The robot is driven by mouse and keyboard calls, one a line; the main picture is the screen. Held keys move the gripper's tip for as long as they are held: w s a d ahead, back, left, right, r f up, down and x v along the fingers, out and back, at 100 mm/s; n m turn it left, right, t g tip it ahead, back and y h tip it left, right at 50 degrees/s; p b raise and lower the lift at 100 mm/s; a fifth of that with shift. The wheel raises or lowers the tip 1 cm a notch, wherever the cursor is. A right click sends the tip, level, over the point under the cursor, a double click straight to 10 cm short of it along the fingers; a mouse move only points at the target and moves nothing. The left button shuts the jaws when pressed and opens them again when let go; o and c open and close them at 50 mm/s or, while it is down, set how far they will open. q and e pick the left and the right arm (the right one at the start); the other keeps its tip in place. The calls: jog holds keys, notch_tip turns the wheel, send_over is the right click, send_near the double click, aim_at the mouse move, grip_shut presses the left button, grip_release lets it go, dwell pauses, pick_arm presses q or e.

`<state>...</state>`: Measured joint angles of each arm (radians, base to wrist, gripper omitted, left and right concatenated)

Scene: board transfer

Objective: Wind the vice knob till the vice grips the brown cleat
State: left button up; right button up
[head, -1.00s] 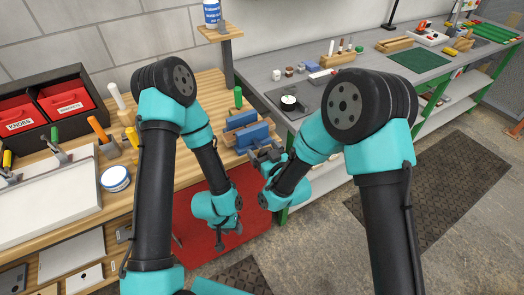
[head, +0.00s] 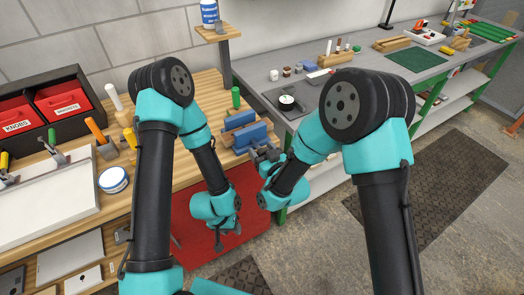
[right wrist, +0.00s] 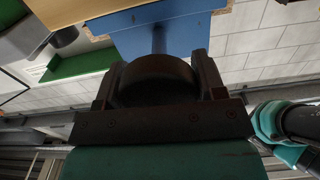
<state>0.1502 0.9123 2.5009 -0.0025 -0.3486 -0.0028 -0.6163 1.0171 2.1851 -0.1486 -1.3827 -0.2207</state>
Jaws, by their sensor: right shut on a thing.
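The blue vice (head: 250,138) sits at the right front edge of the wooden bench. A brownish strip shows between its two blue jaws in the head view; I cannot tell whether it is the cleat or whether both jaws touch it. My right gripper (head: 263,157) is at the vice's front. In the right wrist view its fingers are shut on the dark round vice knob (right wrist: 155,82), with the screw and blue jaw (right wrist: 180,38) behind it.
A green-handled tool (head: 236,97) stands just behind the vice. A post with a small shelf (head: 218,33) rises behind that. A white-and-blue tub (head: 113,180) sits at left on the wooden bench.

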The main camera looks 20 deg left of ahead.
jog(key=shift+m, duration=0.3)
jog(key=m, duration=0.4)
jog(key=shift+w+d+f+m, duration=0.1)
jog(key=shift+m, duration=1.8)
jog(key=o, duration=0.9)
